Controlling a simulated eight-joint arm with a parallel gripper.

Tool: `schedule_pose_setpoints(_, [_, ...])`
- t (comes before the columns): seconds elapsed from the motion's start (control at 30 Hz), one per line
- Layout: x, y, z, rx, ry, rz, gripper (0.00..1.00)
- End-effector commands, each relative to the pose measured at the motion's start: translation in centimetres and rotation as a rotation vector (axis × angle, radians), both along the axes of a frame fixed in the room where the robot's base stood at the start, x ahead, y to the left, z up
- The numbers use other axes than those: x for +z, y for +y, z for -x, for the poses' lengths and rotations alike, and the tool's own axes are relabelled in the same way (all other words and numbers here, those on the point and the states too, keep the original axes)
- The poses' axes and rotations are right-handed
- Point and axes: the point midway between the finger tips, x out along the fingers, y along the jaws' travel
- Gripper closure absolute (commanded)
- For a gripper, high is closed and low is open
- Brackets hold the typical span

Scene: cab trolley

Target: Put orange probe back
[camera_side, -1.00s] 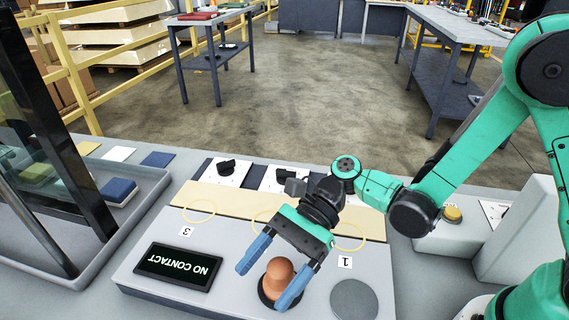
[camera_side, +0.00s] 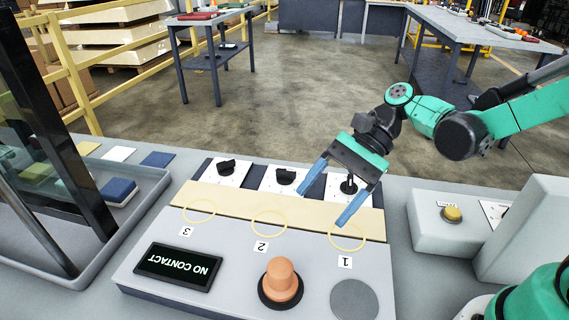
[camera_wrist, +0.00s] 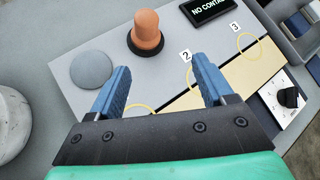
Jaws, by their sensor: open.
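The orange probe (camera_side: 281,283) stands upright in a dark round base on the grey panel, below ring 2. It also shows in the wrist view (camera_wrist: 146,30), beyond my fingertips. My gripper (camera_side: 332,202) is open and empty, above the panel near ring 1 and the black knobs. In the wrist view my gripper's blue fingers (camera_wrist: 164,80) are spread with only panel between them. A grey round disc (camera_side: 354,300) lies to the right of the probe and shows at left in the wrist view (camera_wrist: 91,69).
A display reading NO CONTACT (camera_side: 178,267) sits left of the probe. Yellow rings 3 (camera_side: 199,222), 2 (camera_side: 269,236) and 1 (camera_side: 347,250) mark a tan strip. A grey box with a yellow button (camera_side: 452,213) stands right. A tray (camera_side: 150,190) is at left.

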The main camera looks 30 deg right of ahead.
Motion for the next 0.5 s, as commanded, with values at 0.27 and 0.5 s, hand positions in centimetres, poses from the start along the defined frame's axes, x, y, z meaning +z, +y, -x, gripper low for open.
schedule_pose_setpoints(0.27, [0.0,-5.4,0.6,0.336,-0.715,0.615,0.26])
schedule_pose_setpoints(0.5, [1.3,-9.3,0.9,0.718,-1.048,1.011,0.26])
